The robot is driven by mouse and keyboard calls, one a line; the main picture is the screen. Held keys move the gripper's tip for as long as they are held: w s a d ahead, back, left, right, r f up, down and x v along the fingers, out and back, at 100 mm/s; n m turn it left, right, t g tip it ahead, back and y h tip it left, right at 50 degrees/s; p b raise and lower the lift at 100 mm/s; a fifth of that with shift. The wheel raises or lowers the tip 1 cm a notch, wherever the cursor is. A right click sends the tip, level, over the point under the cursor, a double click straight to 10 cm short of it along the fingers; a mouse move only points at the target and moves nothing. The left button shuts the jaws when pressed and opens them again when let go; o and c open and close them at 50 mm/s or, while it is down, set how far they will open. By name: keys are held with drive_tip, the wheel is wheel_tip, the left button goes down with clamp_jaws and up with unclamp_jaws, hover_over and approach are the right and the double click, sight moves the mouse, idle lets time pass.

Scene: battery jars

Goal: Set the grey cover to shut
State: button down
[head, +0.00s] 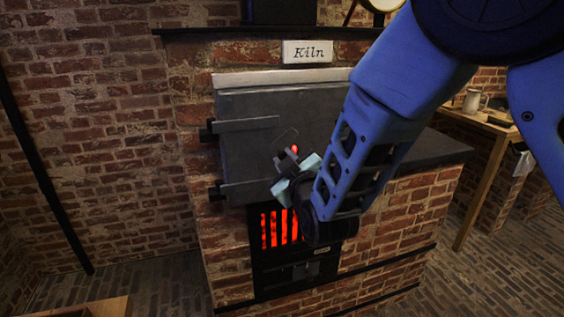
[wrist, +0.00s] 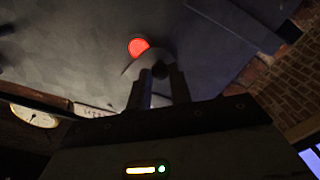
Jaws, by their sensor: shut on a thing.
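The grey cover (head: 245,145) is a flat metal door on the front of the brick kiln, with two strap hinges at its left side. It stands across the upper front of the kiln; its right edge is hidden behind my arm, so I cannot tell whether it is fully flush. My gripper (head: 288,162) is at the cover's lower right part. In the wrist view my gripper (wrist: 160,82) is shut on a dark handle (wrist: 160,68) in front of the grey surface. A red round spot (wrist: 139,46) shows beside the handle.
A sign reading "Kiln" (head: 308,52) is above the cover. A glowing red grate (head: 278,229) is below it. A dark ledge (head: 436,148) juts out at the right, and a wooden table (head: 487,122) with a mug (head: 472,100) stands beyond.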

drive_tip(key=shift+w+d+f+n, duration=0.2)
drive_tip(key=shift+d+n, duration=0.35)
drive_tip(key=shift+n, duration=0.7)
drive_tip(key=shift+w+d+f+n, duration=0.15)
drive_tip(key=shift+d+n, duration=0.35)
drive_tip(key=shift+n, duration=0.8)
drive_tip(key=shift+w+d+f+n, duration=0.2)
drive_tip(key=shift+d+n, duration=0.35)
drive_tip(key=shift+n, duration=0.7)
drive_tip(key=c, duration=1.3)
unclamp_jaws()
drive_tip(key=shift+o, duration=0.2)
drive_tip(key=shift+s, duration=0.15)
drive_tip(key=p+v, duration=0.3)
drive_tip(key=v, duration=0.9)
